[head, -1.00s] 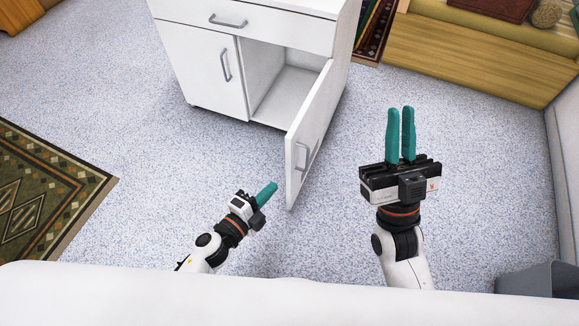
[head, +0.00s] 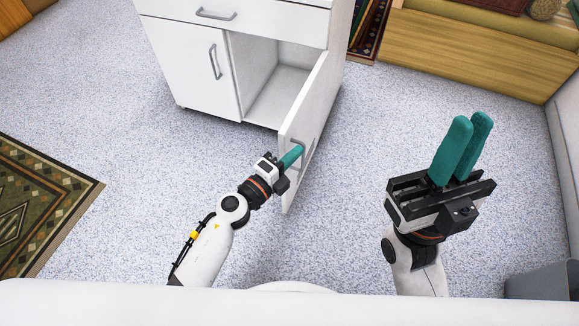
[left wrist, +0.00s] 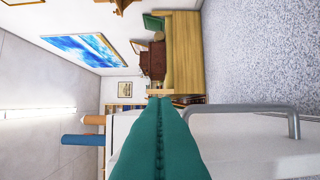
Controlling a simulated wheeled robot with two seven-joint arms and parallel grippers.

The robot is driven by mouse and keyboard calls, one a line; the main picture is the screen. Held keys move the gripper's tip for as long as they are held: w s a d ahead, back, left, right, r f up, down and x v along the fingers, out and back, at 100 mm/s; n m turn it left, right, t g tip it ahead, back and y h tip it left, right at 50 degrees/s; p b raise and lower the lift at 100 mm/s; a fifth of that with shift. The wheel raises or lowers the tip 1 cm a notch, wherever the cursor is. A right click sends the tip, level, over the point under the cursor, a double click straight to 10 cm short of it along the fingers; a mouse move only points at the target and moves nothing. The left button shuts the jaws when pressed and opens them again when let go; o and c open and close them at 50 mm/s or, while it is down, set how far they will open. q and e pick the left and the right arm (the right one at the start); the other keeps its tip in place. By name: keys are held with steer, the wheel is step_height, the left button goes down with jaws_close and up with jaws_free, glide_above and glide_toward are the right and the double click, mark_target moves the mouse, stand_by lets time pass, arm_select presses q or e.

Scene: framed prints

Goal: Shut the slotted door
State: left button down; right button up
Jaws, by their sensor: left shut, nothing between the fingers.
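The white cabinet door (head: 318,108) stands swung wide open at the right of the cabinet front, its outer face and grey bar handle (head: 302,148) showing. I cannot make out any slots on it. My left gripper (head: 298,150) is shut and empty, its teal fingers overlapping the door's free edge beside the handle. In the left wrist view the door face (left wrist: 250,150) and handle (left wrist: 292,122) lie to the right of the shut fingers (left wrist: 158,100). Whether they touch is unclear. My right gripper (head: 466,140) is raised right of the door, its fingers slightly apart and empty.
The white cabinet (head: 180,62) has a closed left door and a drawer above. Its right compartment (head: 275,95) is open and looks empty. A wooden bench (head: 480,60) stands at the back right, a patterned rug (head: 45,200) lies left, and a grey bin (head: 545,282) stands lower right.

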arm_select(q)
steer(key=shift+w+a, duration=0.2)
steer(key=shift+a, duration=0.35)
steer(key=shift+w+a, duration=0.15)
steer(key=shift+a, duration=0.4)
